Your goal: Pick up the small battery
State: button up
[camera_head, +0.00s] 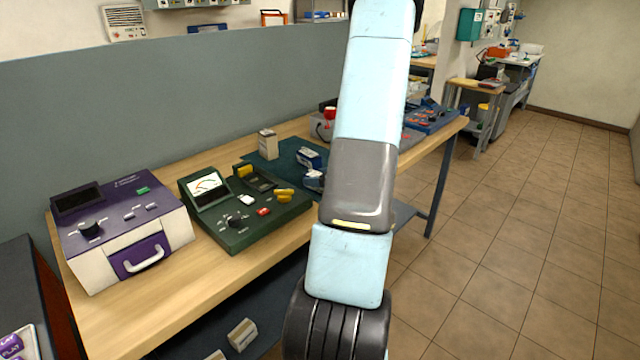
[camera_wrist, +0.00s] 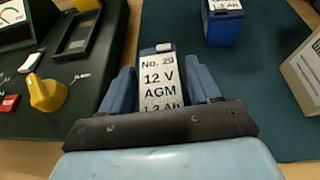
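A small blue battery (camera_wrist: 160,82) with a white label reading "No. 29, 12 V AGM" is between the two fingers of my gripper (camera_wrist: 162,85) in the wrist view. In the head view my gripper (camera_head: 314,181) is low over the bench, partly hidden by my arm. A second blue battery (camera_wrist: 224,22) with a white label stands apart, up and right; it also shows in the head view (camera_head: 308,158).
A dark green mat (camera_wrist: 262,62) covers the bench here. A pale box (camera_wrist: 305,75) stands at the right; it also shows in the head view (camera_head: 268,144). A green meter unit (camera_head: 245,222) with yellow knobs and a purple-topped case (camera_head: 125,235) stand to the left.

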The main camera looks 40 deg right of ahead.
grip_shut()
dwell(0.3)
jog(key=shift+r, duration=0.15)
